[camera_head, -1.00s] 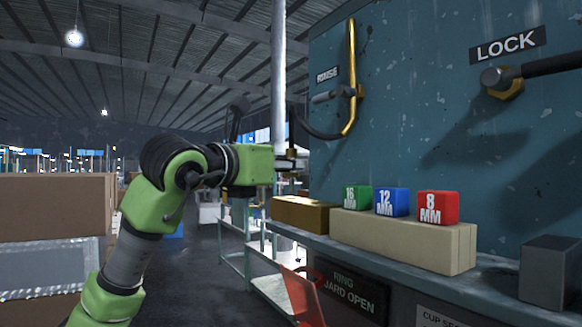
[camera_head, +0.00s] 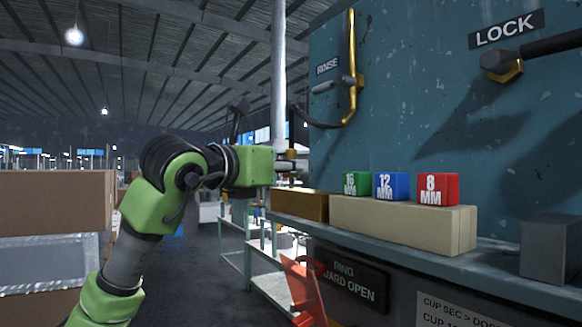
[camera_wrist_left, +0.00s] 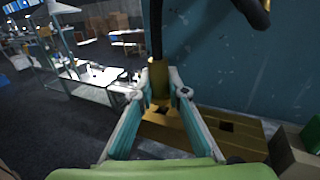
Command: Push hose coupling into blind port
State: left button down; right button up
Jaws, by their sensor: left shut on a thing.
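My left gripper (camera_head: 286,162) is at the left end of the teal panel, above the ledge. In the left wrist view its two fingers (camera_wrist_left: 162,92) are shut on the brass hose coupling (camera_wrist_left: 160,82). A black hose (camera_wrist_left: 156,35) rises from the coupling's top. A gold-brown block (camera_head: 300,205) sits at the ledge's left end, below the gripper. In the left wrist view this block (camera_wrist_left: 195,140) shows dark openings on its top; I cannot tell which is the blind port. The coupling appears above the block, apart from it. My right gripper is not in view.
A beige block (camera_head: 395,222) carries green (camera_head: 356,184), blue (camera_head: 391,187) and red (camera_head: 438,188) cubes, right of the gold-brown block. A brass pipe (camera_head: 352,60) and a lever (camera_head: 545,66) stick out from the panel. A grey block (camera_head: 548,250) stands at right.

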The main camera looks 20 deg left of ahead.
pick_arm(q)
jog(key=shift+f+b, duration=0.85)
jog(key=shift+f, duration=0.2)
jog(key=c, duration=1.9)
grip_release()
jog(key=shift+s, duration=0.15)
jog(key=v, duration=1.2)
